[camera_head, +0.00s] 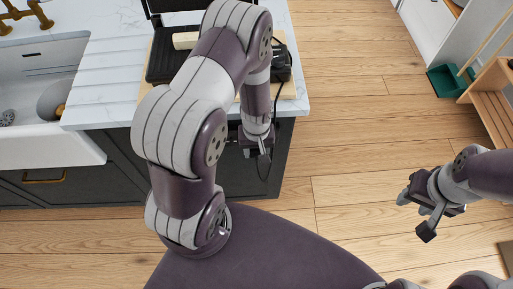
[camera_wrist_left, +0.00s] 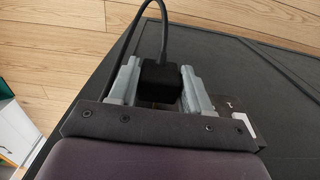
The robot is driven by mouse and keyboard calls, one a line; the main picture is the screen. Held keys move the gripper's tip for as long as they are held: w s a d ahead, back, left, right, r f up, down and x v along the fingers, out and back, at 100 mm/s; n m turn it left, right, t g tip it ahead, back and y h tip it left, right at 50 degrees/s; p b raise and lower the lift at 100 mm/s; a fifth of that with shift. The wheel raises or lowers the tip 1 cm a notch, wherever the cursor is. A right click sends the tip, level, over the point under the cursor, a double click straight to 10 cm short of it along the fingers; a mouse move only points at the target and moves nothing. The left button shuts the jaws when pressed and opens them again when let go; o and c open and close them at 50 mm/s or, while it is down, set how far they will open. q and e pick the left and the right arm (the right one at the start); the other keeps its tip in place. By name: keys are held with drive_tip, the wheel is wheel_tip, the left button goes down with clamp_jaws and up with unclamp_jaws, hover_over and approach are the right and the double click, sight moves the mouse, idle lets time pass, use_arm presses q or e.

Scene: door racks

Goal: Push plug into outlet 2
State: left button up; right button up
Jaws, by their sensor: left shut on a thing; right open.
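In the left wrist view my left gripper (camera_wrist_left: 159,86) is shut on a black plug (camera_wrist_left: 160,74), with one grey finger on each side of it. The plug's black cord (camera_wrist_left: 165,22) runs up from it and bends away to the left. A dark plate (camera_wrist_left: 228,104) with a small pale mark shows on the dark cabinet face just behind the fingers; I cannot tell which outlet it is or whether the plug touches it. In the head view my left gripper (camera_head: 258,141) is beside the cabinet side, below the counter edge, and hides the plug. My right gripper (camera_head: 414,213) is open and empty over the floor.
The white counter (camera_head: 105,75) with a dark grill-like appliance (camera_head: 165,62) and a black device (camera_head: 283,68) overhangs the dark cabinet (camera_head: 120,165). A sink (camera_head: 45,75) is at left. Wooden floor (camera_head: 355,120) is clear; a green bin (camera_head: 448,82) stands at right.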

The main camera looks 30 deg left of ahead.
use_arm(q)
drive_tip(key=shift+w+a, duration=0.35)
drive_tip(key=shift+w, duration=0.25)
drive_tip(key=o, duration=1.2)
drive_tip(key=shift+w, duration=0.1)
drive_tip(key=shift+o, duration=0.2)
drive_tip(key=shift+r, duration=0.1)
